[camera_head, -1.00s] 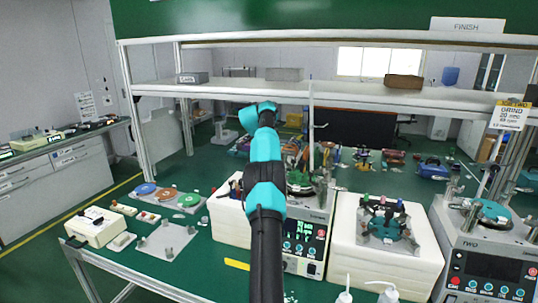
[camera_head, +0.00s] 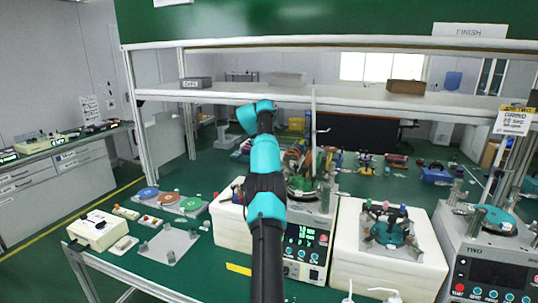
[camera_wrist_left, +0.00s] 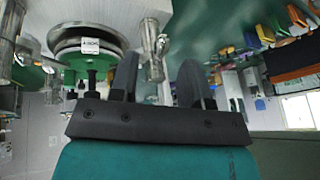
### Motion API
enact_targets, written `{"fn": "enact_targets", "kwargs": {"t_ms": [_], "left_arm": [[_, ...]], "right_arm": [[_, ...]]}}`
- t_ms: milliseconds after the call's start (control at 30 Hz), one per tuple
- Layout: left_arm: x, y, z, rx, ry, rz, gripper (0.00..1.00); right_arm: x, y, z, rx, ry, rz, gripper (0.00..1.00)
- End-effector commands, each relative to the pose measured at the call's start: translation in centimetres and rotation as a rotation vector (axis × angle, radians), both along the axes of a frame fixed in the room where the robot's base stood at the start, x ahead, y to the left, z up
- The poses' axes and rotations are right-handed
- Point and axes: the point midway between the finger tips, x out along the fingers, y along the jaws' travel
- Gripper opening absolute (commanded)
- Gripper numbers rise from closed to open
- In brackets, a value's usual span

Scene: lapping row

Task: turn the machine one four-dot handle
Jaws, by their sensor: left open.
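Machine one (camera_head: 305,243) stands in the middle of the head view, with a lit control panel in front and a round plate on top, partly behind my left arm. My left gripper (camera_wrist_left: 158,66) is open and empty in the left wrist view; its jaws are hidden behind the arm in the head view. Beyond its fingers, a round metal part with a white marked tag (camera_wrist_left: 90,43) sits above a green part (camera_wrist_left: 92,62). A metal post (camera_wrist_left: 153,50) shows between the fingertips. The tag's marks are too small to read, and I cannot tell which part is the four-dot handle.
A white block (camera_head: 386,270) bears a plate with coloured knobs right of machine one. Machine two (camera_head: 492,262) stands farther right. Coloured discs (camera_head: 168,200) and a metal plate (camera_head: 168,246) lie on the left of the green bench. A shelf (camera_head: 330,97) crosses above.

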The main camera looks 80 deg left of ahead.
Motion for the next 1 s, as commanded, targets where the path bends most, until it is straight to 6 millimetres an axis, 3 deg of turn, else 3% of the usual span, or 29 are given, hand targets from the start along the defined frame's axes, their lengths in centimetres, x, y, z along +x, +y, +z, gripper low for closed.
{"fn": "enact_targets", "kwargs": {"t_ms": [467,800,1000], "left_arm": [[-2.6,-0.5,0.0,-0.002,0.000,0.001,0.43],[-9.1,-1.2,0.0,0.000,0.001,0.004,0.43],[-11.1,-1.4,-0.1,-0.001,0.000,0.002,0.43]], "right_arm": [[0.0,0.0,0.0,0.000,0.000,0.000,0.43],[0.0,0.0,0.0,0.000,0.000,0.000,0.43],[0.0,0.0,0.0,0.000,0.000,0.000,0.43]]}}
